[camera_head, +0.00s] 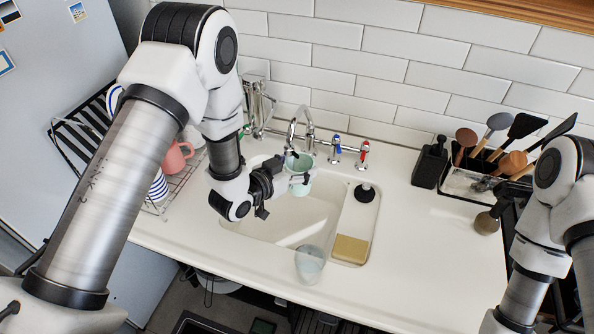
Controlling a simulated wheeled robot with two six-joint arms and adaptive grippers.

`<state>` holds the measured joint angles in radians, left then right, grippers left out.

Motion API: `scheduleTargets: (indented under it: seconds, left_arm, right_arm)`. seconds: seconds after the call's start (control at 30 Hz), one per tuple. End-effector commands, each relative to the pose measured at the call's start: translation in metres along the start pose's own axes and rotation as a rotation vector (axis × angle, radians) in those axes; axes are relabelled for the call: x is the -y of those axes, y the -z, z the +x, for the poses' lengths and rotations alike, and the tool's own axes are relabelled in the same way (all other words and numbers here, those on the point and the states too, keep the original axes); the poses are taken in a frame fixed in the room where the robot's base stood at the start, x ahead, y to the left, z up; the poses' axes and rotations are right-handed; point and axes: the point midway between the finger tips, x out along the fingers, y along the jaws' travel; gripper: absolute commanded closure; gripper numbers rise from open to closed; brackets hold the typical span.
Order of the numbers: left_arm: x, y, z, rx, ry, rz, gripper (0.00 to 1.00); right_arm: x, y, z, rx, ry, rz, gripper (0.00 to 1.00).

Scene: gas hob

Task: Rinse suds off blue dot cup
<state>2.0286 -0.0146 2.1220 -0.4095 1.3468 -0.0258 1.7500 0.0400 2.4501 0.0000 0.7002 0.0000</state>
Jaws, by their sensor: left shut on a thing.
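I cannot tell whether water is running. The blue-marked tap handle (336,147) and the red-marked tap handle (363,153) are right of the spout. My right arm shows at the right edge, but its gripper is out of view.
A pale bluish cup (310,263) stands at the sink's front edge. A yellow sponge (350,249) and a black stopper (364,193) are in the narrow right basin. A dish rack with a pink mug (176,158) is at left. A utensil holder (462,184) stands at right.

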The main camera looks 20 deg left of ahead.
Motion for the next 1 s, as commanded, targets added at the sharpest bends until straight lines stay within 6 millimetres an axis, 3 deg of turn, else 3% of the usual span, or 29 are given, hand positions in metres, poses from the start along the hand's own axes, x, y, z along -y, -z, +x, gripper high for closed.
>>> scheduleTargets:
  seconds: [0.43,1.0]
  left_arm:
    - [-0.006,0.004,0.010,-0.002,0.000,0.000,0.74]
    - [0.000,0.000,0.000,-0.001,0.000,0.000,0.74]
  right_arm:
    - [0.000,0.000,0.001,0.000,0.000,0.000,0.64]
    - [0.000,0.000,0.002,0.000,0.000,0.000,0.64]
